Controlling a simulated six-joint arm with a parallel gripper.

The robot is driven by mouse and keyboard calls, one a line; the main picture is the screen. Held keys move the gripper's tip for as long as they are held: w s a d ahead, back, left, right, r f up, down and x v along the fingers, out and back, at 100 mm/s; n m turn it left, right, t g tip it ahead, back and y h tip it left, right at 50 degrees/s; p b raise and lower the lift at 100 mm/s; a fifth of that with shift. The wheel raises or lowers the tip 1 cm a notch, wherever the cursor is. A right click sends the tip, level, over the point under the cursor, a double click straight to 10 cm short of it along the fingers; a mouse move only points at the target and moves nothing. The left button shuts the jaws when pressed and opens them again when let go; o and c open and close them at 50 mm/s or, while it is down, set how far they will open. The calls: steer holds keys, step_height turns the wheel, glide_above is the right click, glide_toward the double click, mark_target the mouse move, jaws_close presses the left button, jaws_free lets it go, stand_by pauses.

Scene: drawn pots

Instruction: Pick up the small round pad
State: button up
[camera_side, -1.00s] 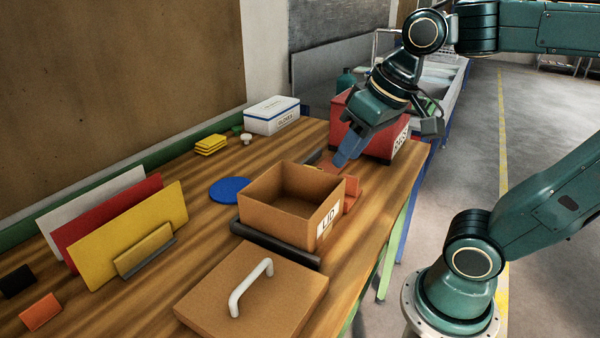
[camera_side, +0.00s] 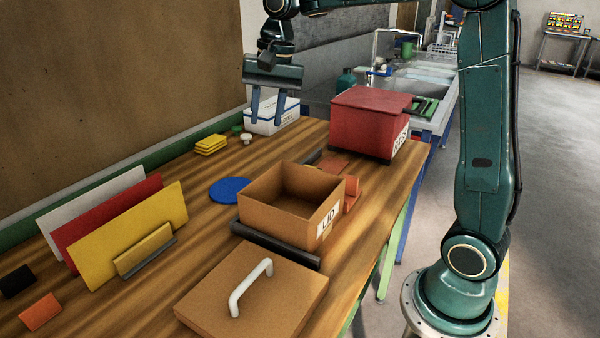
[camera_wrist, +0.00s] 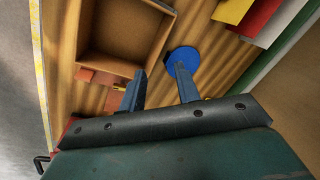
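The round pad is a flat blue disc (camera_side: 230,190) lying on the wooden bench, left of the open brown box (camera_side: 290,200). In the wrist view the blue disc (camera_wrist: 187,54) lies beyond my right-hand finger, which overlaps part of it. My gripper (camera_side: 267,120) is open and empty, fingers pointing down, high over the back of the bench in front of the white box. It also shows in the wrist view (camera_wrist: 160,72), with a clear gap between the fingers.
The white box (camera_side: 272,115), yellow pads (camera_side: 211,145) and a small white knob (camera_side: 246,138) stand behind the disc. A red box (camera_side: 370,118) is at back right. Upright coloured panels (camera_side: 120,232) are at left; a handled brown lid (camera_side: 215,295) lies in front.

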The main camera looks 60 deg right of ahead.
steer(key=w+d+f+m+g, duration=0.2)
steer(key=w+d+f+m, duration=0.3)
steer(key=w+d+f, duration=0.2)
steer(key=w+f, duration=0.2)
steer(key=w, duration=0.1)
steer(key=shift+d+m, duration=0.3)
steer(key=shift+d, duration=0.05)
steer(key=shift+w, duration=0.1)
step_height(320, 180, down, 8)
steer(key=a, duration=0.1)
steer(key=shift+f, duration=0.25)
steer(key=shift+a+f, duration=0.2)
steer(key=shift+f, duration=1.1)
steer(key=shift+a+f, duration=0.15)
steer(key=shift+f, duration=1.1)
jaws_close()
